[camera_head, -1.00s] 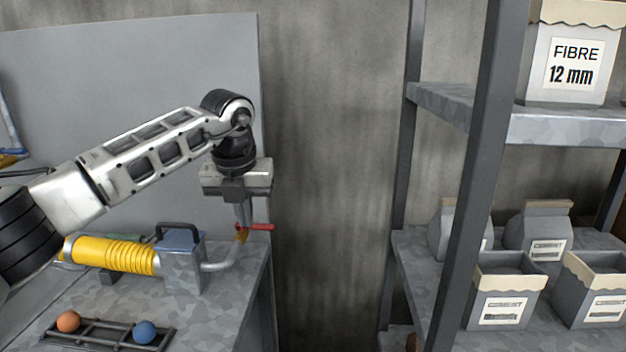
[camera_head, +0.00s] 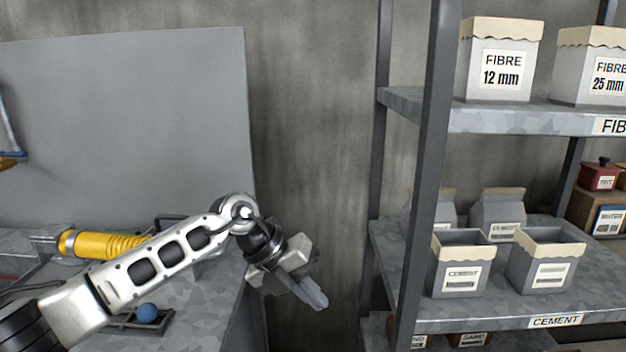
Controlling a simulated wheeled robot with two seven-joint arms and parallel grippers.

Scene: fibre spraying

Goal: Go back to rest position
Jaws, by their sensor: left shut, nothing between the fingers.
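My left gripper (camera_head: 315,296) is shut and empty. It hangs tilted down to the right, in the gap between the workbench (camera_head: 205,300) and the shelf rack. It touches nothing that I can see. My left arm comes in from the lower left and crosses in front of the bench. Behind it lies the yellow ribbed spraying tool (camera_head: 100,243) on the bench; my arm hides much of its right part. My right gripper is not in view.
A blue ball (camera_head: 147,313) sits in a dark rack (camera_head: 118,324) by my arm. A grey panel (camera_head: 120,130) stands behind the bench. On the right, a metal shelf rack (camera_head: 425,180) holds fibre boxes (camera_head: 498,60) above and cement boxes (camera_head: 462,265) below.

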